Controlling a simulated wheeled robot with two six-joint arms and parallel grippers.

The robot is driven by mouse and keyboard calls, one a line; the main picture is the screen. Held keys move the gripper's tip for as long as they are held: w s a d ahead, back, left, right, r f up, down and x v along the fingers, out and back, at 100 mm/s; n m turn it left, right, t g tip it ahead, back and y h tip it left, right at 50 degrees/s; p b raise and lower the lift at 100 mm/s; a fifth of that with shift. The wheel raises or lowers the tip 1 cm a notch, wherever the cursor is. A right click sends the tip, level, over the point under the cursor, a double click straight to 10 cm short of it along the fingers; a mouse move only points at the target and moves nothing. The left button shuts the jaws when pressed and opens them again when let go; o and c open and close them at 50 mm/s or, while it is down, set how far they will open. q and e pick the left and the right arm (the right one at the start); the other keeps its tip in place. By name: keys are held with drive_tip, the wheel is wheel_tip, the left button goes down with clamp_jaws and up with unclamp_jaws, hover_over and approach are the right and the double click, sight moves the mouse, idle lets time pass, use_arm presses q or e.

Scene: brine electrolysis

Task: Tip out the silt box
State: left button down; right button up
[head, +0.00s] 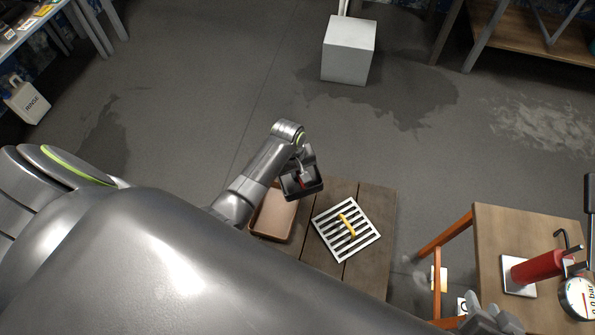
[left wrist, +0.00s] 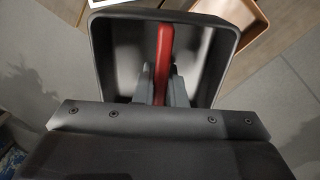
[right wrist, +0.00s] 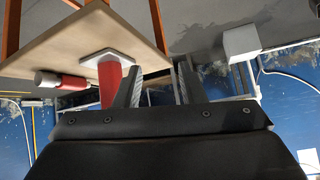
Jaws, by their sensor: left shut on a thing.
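The silt box is a dark open box (head: 314,189) with a red handle (left wrist: 164,50). My left gripper (head: 302,176) is shut on that red handle. It holds the box in the air over the far edge of the low wooden table, close to a brown tray (head: 273,218). In the left wrist view the box (left wrist: 233,50) shows bare grey inner walls. The fingers hide part of its floor, and I see no clear silt. My right gripper (right wrist: 158,72) is open and empty, near the lower right in the head view.
A slotted metal grate (head: 329,239) with a yellow handle (head: 347,225) lies on the low table (head: 375,205), right of the tray. A side table (head: 500,225) at right bears a red cylinder (head: 538,267) and a gauge (head: 578,298). A white block (head: 348,50) stands on the floor behind.

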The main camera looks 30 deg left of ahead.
use_arm(q)
drive_tip(key=shift+w+d+r+g+y+p, duration=0.15)
drive_tip(key=shift+d+r+g+y+p, duration=0.05)
drive_tip(key=shift+g+y+p, duration=0.25)
use_arm(e)
drive_tip(key=s+a+f+g+y, duration=0.1)
drive_tip(key=s+a+f+g, duration=0.1)
drive_tip(key=s+f+g, duration=0.2)
drive_tip(key=shift+s+g, duration=0.3)
drive_tip(key=shift+s, duration=1.25)
